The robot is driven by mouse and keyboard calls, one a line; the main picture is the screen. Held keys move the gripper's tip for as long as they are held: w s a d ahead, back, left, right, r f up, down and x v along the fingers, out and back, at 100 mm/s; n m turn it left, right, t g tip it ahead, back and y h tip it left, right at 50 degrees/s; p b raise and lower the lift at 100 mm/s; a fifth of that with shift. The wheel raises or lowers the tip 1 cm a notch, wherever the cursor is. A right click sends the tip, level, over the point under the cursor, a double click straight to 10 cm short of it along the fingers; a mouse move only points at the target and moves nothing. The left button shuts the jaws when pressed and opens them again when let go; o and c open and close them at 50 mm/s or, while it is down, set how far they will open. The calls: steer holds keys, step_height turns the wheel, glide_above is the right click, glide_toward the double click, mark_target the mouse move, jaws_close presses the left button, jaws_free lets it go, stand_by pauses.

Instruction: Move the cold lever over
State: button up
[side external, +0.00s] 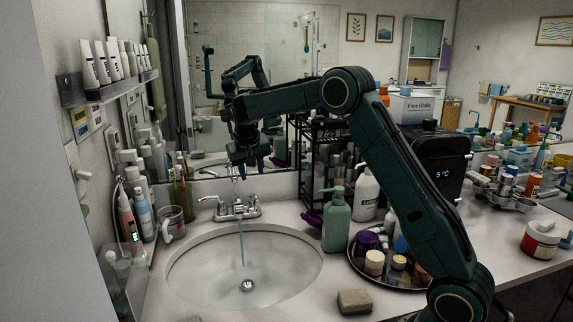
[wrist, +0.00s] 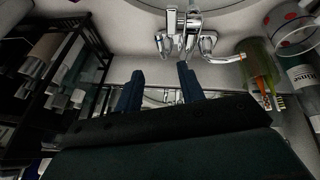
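The chrome faucet (side external: 238,208) stands at the back of the sink, and a thin stream of water falls from it to the drain. Its left lever (side external: 208,199) sticks out sideways to the left; in the wrist view this lever (wrist: 228,58) points toward the cups. Its right lever (side external: 252,204) looks shorter, and in the wrist view it (wrist: 160,45) points toward the basin. No hot or cold marking is readable. My gripper (side external: 249,163) hangs above the faucet, pointing down. In the wrist view my gripper (wrist: 160,77) has its fingers apart, with nothing between them.
A glass mug (side external: 172,222) and a toothbrush cup (side external: 181,193) stand left of the faucet. A green pump bottle (side external: 336,222), a round tray (side external: 358,266) of jars and a black rack (side external: 318,150) stand to the right. The basin (side external: 200,285) is clear.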

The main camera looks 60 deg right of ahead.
steer(key=shift+v, duration=0.95)
steer(key=s+a+r+n+t+y, duration=0.1)
steer(key=s+a+r+n, duration=0.1)
steer(key=s+a+r, duration=0.45)
steer(key=s+a+r+n+t+y, duration=0.1)
steer(key=s+a+r, duration=0.25)
steer(key=s, duration=0.65)
steer(key=s+a+f+n, duration=0.1)
steer(key=s+a, duration=0.2)
steer(key=s, duration=0.4)
steer(key=s+a+f+n+y, duration=0.1)
steer(key=s+a+f, duration=0.1)
steer(key=s, duration=0.5)
steer(key=s+a+f+n+t+y, duration=0.1)
steer(key=s+a+f, duration=0.1)
steer(key=s+a, duration=0.2)
steer(key=s, duration=0.3)
steer(key=shift+f+n, duration=0.15)
steer(key=shift+n, duration=0.25)
